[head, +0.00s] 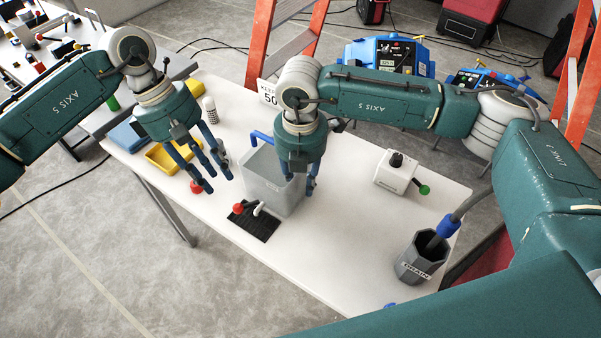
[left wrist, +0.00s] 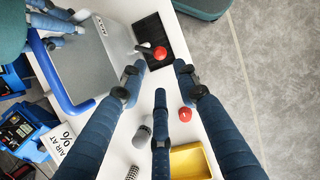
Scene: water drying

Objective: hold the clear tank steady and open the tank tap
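The clear tank (head: 268,182) stands on the white table, and it fills the upper left of the left wrist view (left wrist: 88,62). Its tap is low on the near side, with a white spout and red knob (head: 239,208), over a black drip mat (head: 258,227). My left gripper (head: 207,172) is open and empty, left of the tank, with its fingers spread and apart from the tap knob (left wrist: 160,53). My right gripper (head: 302,178) is at the tank's right wall, fingers pointing down. Its hold on the wall is partly hidden.
A loose red ball (left wrist: 185,114) lies near my left fingers, beside a yellow tray (head: 165,156). A blue handle (head: 262,137) is at the tank's back. A white box with a green knob (head: 396,176) and a grey drain cup (head: 412,262) stand right. The front table is clear.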

